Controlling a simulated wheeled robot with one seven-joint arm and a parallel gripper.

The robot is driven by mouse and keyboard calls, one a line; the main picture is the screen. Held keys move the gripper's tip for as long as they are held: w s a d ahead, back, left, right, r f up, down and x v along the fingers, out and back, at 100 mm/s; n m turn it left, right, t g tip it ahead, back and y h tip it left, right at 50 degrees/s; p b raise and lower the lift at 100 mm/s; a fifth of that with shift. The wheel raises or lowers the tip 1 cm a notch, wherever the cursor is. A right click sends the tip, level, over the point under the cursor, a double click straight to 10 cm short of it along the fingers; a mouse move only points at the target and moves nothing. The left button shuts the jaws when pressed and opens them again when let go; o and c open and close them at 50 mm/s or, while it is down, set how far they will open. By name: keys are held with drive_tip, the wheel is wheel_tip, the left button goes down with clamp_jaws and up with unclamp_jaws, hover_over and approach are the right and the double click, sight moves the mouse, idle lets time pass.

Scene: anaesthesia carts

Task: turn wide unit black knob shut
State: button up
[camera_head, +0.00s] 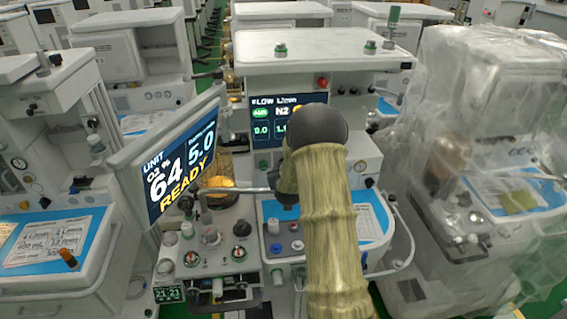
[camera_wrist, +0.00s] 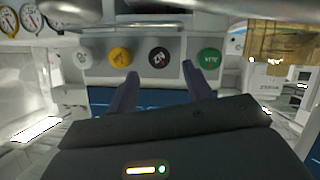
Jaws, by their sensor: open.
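The black knob (camera_wrist: 159,57) shows in the wrist view on a pale panel, in a row between a yellow knob (camera_wrist: 121,57) and a green knob (camera_wrist: 209,57). My gripper (camera_wrist: 160,71) is open, its two dark fingers pointing at the panel. The black knob appears between the fingertips, slightly above their middle. Whether the fingers touch the panel or stand short of it, I cannot tell. In the head view my sleeved arm reaches over the middle unit (camera_head: 290,66) and hides the gripper and this knob row.
A pale knob (camera_wrist: 84,59) ends the row at left, and round gauges (camera_wrist: 37,23) sit further left. In the head view a tilted screen (camera_head: 180,165) stands left of my arm. A plastic-draped cart (camera_head: 490,110) stands close on the right.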

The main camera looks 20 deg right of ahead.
drive_tip(key=p+x, duration=0.1)
drive_tip(key=x, duration=0.4)
drive_tip(key=shift+s, duration=0.1)
drive_tip(key=c, duration=1)
drive_tip(key=shift+f+b, duration=0.1)
drive_tip(key=shift+b, duration=0.4)
